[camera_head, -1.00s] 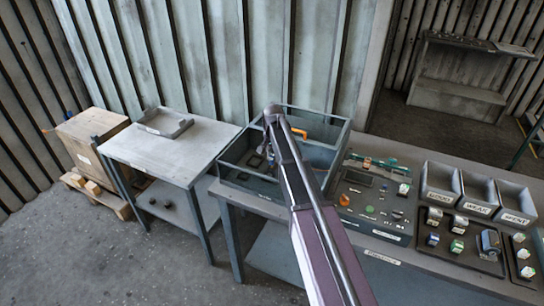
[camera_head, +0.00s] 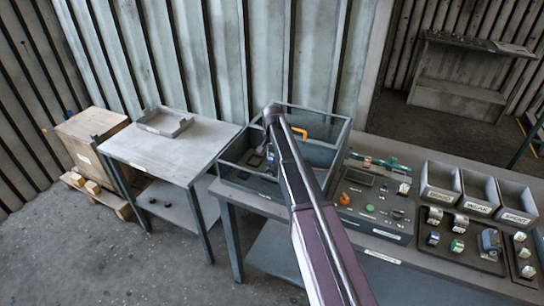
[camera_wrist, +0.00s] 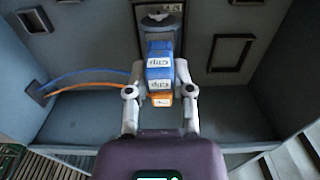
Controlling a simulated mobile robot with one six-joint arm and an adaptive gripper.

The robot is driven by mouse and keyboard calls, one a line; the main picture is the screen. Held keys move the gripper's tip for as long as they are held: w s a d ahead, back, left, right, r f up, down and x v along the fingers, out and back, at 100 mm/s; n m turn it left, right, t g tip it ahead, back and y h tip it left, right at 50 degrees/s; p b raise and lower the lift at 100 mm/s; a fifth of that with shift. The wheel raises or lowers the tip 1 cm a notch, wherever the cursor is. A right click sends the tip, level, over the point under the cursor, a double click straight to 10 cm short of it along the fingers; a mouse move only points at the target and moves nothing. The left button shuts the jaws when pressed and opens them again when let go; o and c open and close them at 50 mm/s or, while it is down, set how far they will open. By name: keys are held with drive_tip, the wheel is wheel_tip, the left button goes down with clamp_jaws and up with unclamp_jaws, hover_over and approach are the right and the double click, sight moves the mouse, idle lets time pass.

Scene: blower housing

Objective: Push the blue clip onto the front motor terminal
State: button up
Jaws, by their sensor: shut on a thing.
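The blue clip (camera_wrist: 160,68), with white "Clip" labels, sits between the two fingers of my gripper (camera_wrist: 160,76) in the wrist view. My gripper is shut on it. An orange piece (camera_wrist: 161,99) shows just below it. The grey motor (camera_wrist: 161,20) is straight above the clip, at the housing's back wall. The clip's upper end is close to the motor; I cannot tell whether it touches a terminal, and the terminals are hidden. In the head view my gripper (camera_head: 270,157) is inside the open blower housing (camera_head: 232,178), largely hidden by my arm.
A blue wire (camera_wrist: 85,74) and an orange wire (camera_wrist: 90,88) run from the housing's left wall toward the gripper. Square frames (camera_wrist: 230,52) stand out from the back wall. Right of the housing are a control panel (camera_head: 372,222) and grey bins (camera_head: 440,182).

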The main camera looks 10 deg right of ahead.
drive_tip(key=shift+f+b, duration=0.75)
drive_tip(key=shift+b, duration=0.05)
idle(0.7)
drive_tip(key=o, duration=1)
drive_tip(key=shift+c, duration=0.2)
drive_tip(key=shift+r, duration=0.1)
